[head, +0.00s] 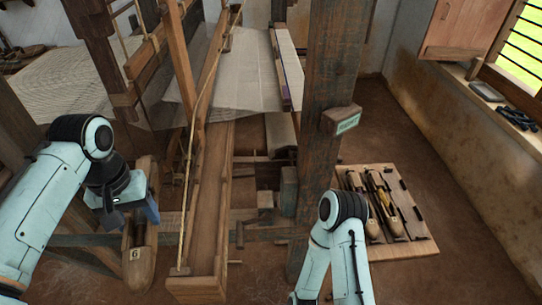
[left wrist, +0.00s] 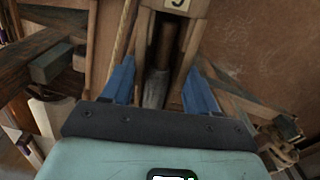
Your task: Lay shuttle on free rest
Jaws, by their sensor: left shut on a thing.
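My left gripper (head: 138,212) is shut around the middle of a long wooden shuttle (head: 140,262) with a white number tag that seems to read 6. The shuttle lies lengthwise at the left of the loom in the head view. In the left wrist view the blue fingers (left wrist: 160,85) stand either side of the shuttle (left wrist: 188,42), with its dark hollow between them. A wooden board (head: 418,247) at the right holds several shuttles (head: 372,228) and dark supports; some supports at its right look bare. My right arm shows, but its gripper is out of view.
A thick loom post (head: 325,100) with a green sign (head: 348,122) stands between the held shuttle and the board. A long wooden beam (head: 208,215) runs just right of the left gripper. Red-brown floor (head: 460,260) is clear right of the board, before the wall.

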